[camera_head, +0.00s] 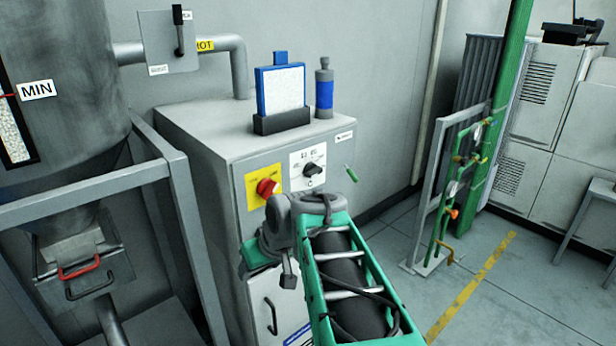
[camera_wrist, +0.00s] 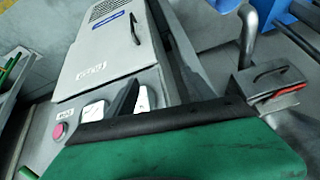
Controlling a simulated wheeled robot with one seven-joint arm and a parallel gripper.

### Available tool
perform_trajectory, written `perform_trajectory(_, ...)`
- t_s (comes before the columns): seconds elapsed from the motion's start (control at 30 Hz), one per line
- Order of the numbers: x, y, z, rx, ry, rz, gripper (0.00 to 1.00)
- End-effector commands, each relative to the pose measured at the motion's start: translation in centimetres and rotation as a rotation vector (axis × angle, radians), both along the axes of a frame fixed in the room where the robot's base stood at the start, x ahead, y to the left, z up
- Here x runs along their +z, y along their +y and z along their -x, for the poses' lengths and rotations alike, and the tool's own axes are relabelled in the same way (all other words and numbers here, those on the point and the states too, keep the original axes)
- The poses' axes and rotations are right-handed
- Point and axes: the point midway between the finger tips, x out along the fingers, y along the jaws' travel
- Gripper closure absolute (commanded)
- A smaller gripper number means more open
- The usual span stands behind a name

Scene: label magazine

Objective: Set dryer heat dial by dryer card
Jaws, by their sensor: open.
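The dryer card (camera_head: 282,88) is a white sheet in a blue frame, upright in a black holder on top of the dryer (camera_head: 207,137). Its writing is too small to read. The heat dial (camera_head: 314,169) is a black knob on a white plate on the dryer's front; its setting cannot be read. My gripper (camera_head: 262,255) is below the dial plate, in front of the dryer, with its fingers mostly hidden by my wrist. The jaws are open and hold nothing visible.
A red knob (camera_head: 267,187) on a yellow plate is left of the dial. A blue-banded bottle (camera_head: 324,92) stands beside the card. A grey frame (camera_head: 90,196) and hopper (camera_head: 62,75) stand at left.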

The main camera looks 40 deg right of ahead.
Motion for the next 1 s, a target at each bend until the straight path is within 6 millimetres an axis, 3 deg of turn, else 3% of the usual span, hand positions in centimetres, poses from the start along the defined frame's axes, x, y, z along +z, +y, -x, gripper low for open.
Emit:
perform_trajectory(0.03, 1.9, -4.5, -2.3, 0.002, -0.107, 0.016, 0.38)
perform_trajectory(0.1, 5.6, -9.9, -4.2, 0.041, -0.264, 0.059, 0.38)
perform_trajectory(0.2, 10.1, -16.3, -4.2, 0.087, -0.438, 0.137, 0.38)
perform_trajectory(0.3, 13.2, -20.3, -2.6, 0.12, -0.552, 0.204, 0.38)
perform_trajectory(0.4, 15.0, -22.2, -1.4, 0.143, -0.615, 0.245, 0.38)
perform_trajectory(0.5, 15.5, -22.6, -1.5, 0.155, -0.633, 0.256, 0.38)
perform_trajectory(0.8, 13.5, -22.6, -6.6, 0.157, -0.632, 0.255, 0.38)
perform_trajectory(1.0, 12.8, -22.8, -8.2, 0.153, -0.63, 0.256, 0.38)
